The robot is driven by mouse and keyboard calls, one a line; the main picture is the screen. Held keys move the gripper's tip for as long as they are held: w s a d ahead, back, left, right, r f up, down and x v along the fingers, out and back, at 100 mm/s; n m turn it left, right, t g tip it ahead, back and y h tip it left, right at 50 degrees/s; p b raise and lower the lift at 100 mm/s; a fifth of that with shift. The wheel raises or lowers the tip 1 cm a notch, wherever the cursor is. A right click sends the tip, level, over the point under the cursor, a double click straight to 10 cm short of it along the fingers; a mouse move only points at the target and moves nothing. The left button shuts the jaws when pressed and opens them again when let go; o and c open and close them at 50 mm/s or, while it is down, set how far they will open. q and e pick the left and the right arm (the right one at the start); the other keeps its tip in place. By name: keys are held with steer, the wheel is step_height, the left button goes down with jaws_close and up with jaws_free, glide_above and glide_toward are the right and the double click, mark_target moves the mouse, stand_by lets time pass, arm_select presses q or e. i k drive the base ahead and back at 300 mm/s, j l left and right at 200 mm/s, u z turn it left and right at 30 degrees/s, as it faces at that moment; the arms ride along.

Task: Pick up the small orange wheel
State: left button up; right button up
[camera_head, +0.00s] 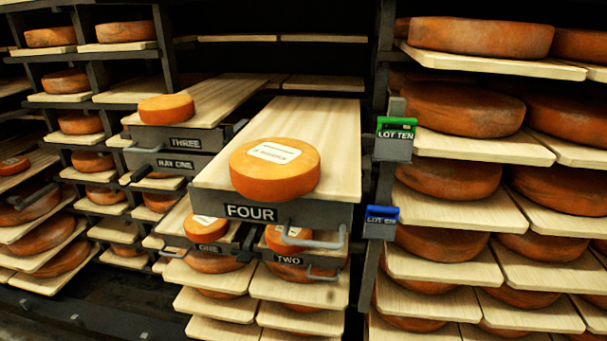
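Several orange cheese wheels of differing size sit on pulled-out boards. A small plain wheel (166,109) lies flat on the board marked THREE (215,98), near its front left corner. A larger wheel (274,178) with a white label sits on the board marked FOUR (335,150), near its front edge. Smaller labelled wheels sit lower, one at the board marked ONE (205,229) and one at the board marked TWO (290,239). The board marked FOUR partly overhangs these two. Neither of my grippers is in view.
Racks of large wheels (455,181) on boards stand at right, with a green LOT TEN tag (396,127) and a blue tag (381,217) on the post. More racks (85,124) stand at left. Metal handles (308,240) stick out from the board fronts.

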mark_target(275, 169)
steer(key=k+l, duration=0.15)
steer(key=l, duration=0.25)
steer(key=k+l, duration=0.1)
steer(key=l, duration=0.3)
steer(key=k+l, duration=0.15)
steer(key=l, duration=0.2)
